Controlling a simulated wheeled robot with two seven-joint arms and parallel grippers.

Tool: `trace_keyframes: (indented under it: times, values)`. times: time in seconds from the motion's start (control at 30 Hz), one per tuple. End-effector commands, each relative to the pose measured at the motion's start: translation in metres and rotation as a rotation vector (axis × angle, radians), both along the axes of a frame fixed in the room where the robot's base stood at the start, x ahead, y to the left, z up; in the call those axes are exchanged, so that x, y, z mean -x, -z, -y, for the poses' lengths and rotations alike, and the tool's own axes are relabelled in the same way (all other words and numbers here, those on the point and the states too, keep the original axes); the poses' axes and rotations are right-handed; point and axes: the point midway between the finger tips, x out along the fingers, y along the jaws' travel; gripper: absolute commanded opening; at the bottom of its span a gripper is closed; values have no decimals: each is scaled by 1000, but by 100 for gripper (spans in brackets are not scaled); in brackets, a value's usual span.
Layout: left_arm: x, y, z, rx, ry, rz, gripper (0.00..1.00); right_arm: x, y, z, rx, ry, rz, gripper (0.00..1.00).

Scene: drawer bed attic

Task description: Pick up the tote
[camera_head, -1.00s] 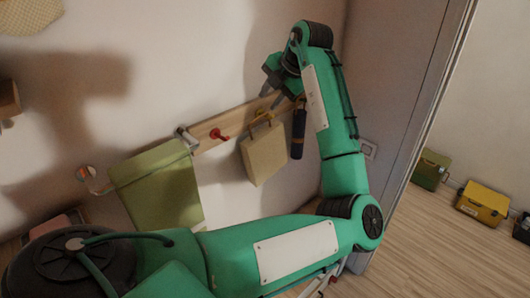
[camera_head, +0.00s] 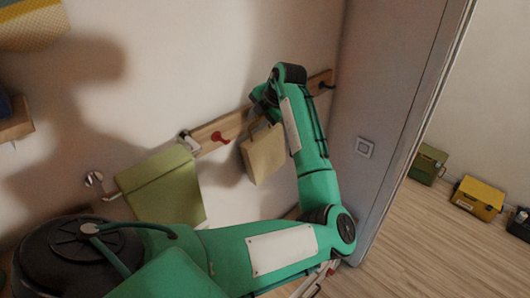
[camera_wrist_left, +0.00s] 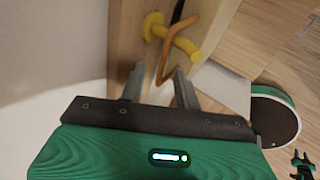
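The tote is most likely the tan bag (camera_head: 264,154) hanging from the wall rail, below my left gripper (camera_head: 262,103). In the head view the gripper is dark and partly hidden by my green forearm. In the left wrist view, the open left gripper (camera_wrist_left: 158,88) has its two grey fingers apart. A thin orange-brown strap (camera_wrist_left: 166,62) hangs over a yellow peg (camera_wrist_left: 172,36) and runs down between or just beyond the fingertips. I cannot tell contact. A small green and dark form at the wrist view's lower right may be my other arm.
The wooden rail (camera_head: 225,124) carries a red hook (camera_head: 220,137). An olive-green bag (camera_head: 165,188) hangs to its left. A grey door panel (camera_head: 375,110) stands right of the arm. Green (camera_head: 428,165) and yellow (camera_head: 478,198) boxes sit on the floor at the right.

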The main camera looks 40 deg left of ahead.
Motion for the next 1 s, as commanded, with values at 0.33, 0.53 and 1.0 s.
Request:
trace_keyframes:
  times: [0.33, 0.53, 1.0]
  values:
    - [0, 0, 0, 0, 0, 0, 0, 0, 1, 9, 10, -3, 0, 36]
    - [0, 0, 0, 0, 0, 0, 0, 0, 0, 9, 10, -3, -1, 36]
    - [0, -19, -1, -1, -1, 2, 0, 1, 16, 4, 5, -3, -1, 36]
